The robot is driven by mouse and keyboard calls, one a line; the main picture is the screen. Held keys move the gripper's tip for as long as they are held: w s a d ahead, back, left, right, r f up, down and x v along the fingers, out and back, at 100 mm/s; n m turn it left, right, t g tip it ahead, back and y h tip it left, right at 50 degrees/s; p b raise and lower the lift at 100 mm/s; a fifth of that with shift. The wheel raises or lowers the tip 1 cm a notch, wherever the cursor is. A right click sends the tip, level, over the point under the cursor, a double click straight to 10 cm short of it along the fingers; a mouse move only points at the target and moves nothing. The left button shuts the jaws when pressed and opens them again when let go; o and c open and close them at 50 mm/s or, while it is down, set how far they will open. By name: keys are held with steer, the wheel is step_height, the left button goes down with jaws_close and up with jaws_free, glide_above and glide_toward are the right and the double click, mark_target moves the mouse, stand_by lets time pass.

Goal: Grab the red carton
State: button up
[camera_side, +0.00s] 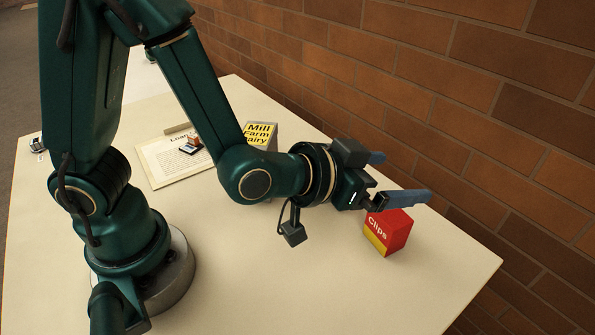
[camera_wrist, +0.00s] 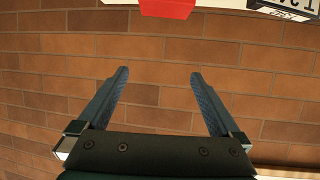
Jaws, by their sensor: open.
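The red carton (camera_side: 390,230), marked "Clips" with a yellow lower band, stands on the white table near its right side. In the wrist view a red face (camera_wrist: 168,8) is cut off by the top edge. My gripper (camera_side: 403,178) is open, with its two blue-grey fingers apart and nothing between them. In the side view the nearer finger passes just above and behind the carton's top; I cannot tell if it touches. In the wrist view my gripper (camera_wrist: 158,75) has only brick wall behind the gap.
A yellow-and-grey box (camera_side: 261,135) reading "Mill Farm Dairy" stands behind my forearm. A printed sheet (camera_side: 165,160) with small items lies at the back left. A brick wall (camera_side: 480,130) runs along the table's far side. The table front (camera_side: 330,290) is clear.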

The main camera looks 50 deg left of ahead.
mark_target(379, 221)
step_height(379, 221, down, 10)
steer(key=shift+r, duration=0.2)
steer(key=shift+x, duration=2.6)
steer(key=c, duration=1.3)
